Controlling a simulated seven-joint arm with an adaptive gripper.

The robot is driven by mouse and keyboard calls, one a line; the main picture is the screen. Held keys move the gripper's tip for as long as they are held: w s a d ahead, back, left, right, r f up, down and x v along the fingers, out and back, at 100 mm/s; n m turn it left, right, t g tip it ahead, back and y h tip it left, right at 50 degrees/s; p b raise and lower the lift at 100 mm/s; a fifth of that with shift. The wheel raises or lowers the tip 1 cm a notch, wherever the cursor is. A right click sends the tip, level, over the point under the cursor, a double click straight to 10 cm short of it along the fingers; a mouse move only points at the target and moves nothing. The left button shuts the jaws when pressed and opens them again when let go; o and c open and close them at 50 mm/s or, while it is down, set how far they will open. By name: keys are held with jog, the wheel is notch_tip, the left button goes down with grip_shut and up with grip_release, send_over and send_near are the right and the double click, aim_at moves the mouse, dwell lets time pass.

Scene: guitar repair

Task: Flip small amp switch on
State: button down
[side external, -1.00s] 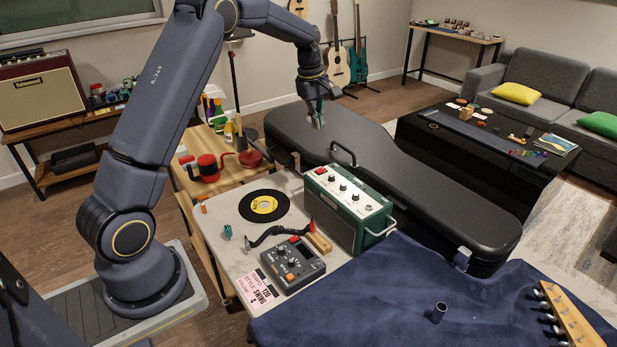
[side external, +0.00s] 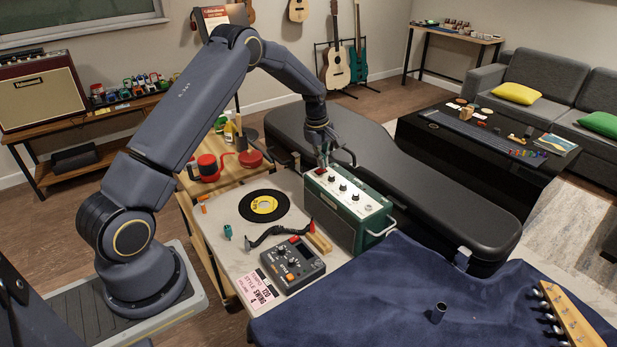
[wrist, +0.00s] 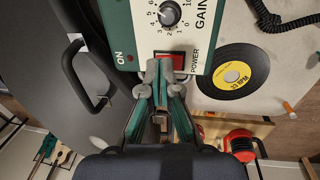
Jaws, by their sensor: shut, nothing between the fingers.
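The small green amp (side external: 350,212) stands upright on the light worktop, its control panel facing up. In the wrist view its panel (wrist: 207,18) shows a red power switch (wrist: 172,62), with "ON" printed to its left, "POWER" to its right and the gain knob (wrist: 168,14) above. My gripper (wrist: 164,72) is shut and empty, its fingertips right at the lower edge of the switch. The fingertips partly cover the switch, and I cannot tell whether they touch it.
A black guitar case (side external: 400,180) with a handle (wrist: 84,75) lies right behind the amp. A black record (side external: 264,206), a pedal unit (side external: 292,264) and a curved cable lie left of the amp. A blue cloth (side external: 370,290) covers the front.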

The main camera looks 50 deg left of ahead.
jog(key=shift+f, duration=0.2)
jog(key=shift+w+f, duration=0.25)
jog(key=shift+f, duration=0.1)
jog(key=shift+s, duration=0.2)
jog(key=shift+s, duration=0.75)
jog(key=shift+r, duration=0.1)
notch_tip(320, 180, up, 14)
jog(key=s, duration=0.2)
